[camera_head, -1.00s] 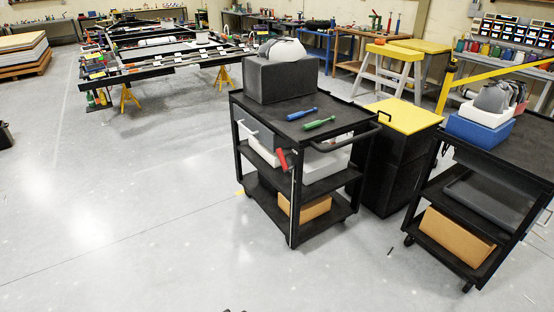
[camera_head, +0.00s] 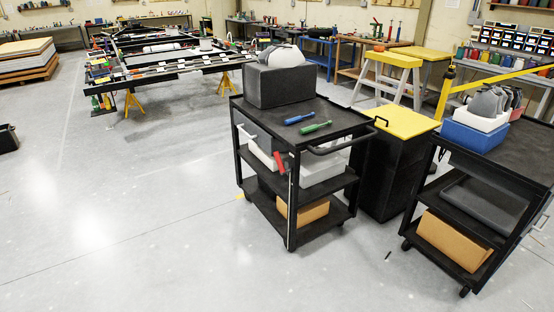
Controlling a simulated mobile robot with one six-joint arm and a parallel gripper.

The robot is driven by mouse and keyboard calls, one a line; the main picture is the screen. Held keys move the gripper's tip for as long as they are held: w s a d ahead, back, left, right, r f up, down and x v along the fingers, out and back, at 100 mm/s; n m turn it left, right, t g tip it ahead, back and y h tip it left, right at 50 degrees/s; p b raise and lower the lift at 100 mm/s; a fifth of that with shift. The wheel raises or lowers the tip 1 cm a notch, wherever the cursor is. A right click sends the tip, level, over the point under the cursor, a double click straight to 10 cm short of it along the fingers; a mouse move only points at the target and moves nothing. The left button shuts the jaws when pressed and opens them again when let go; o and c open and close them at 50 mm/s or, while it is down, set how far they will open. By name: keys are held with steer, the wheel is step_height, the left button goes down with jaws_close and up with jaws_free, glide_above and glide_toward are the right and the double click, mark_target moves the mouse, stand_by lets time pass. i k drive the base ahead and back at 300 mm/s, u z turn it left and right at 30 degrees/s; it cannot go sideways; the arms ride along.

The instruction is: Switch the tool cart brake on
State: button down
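A black three-tier tool cart (camera_head: 347,113) stands in the middle of the view. A red lever (camera_head: 280,162) sits at the upper part of its near corner post, tilted, with a thin pale rod running down the post below it. I take the red lever to be the brake handle, but no label shows. A dark push handle (camera_head: 343,145) sticks out from the cart's right side. On the cart's top are a dark box with a pale rounded item, a blue screwdriver (camera_head: 299,118) and a green screwdriver (camera_head: 315,127). My gripper is not in view.
A black cabinet with a yellow top (camera_head: 408,122) stands close at the cart's right. A second black cart (camera_head: 520,150) is at the far right. A chassis frame (camera_head: 165,62) on yellow stands is behind. The grey floor (camera_head: 130,220) at the left and front is clear.

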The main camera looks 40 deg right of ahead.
mark_target(276, 154)
steer(key=z, duration=0.05)
steer(key=i, duration=0.95)
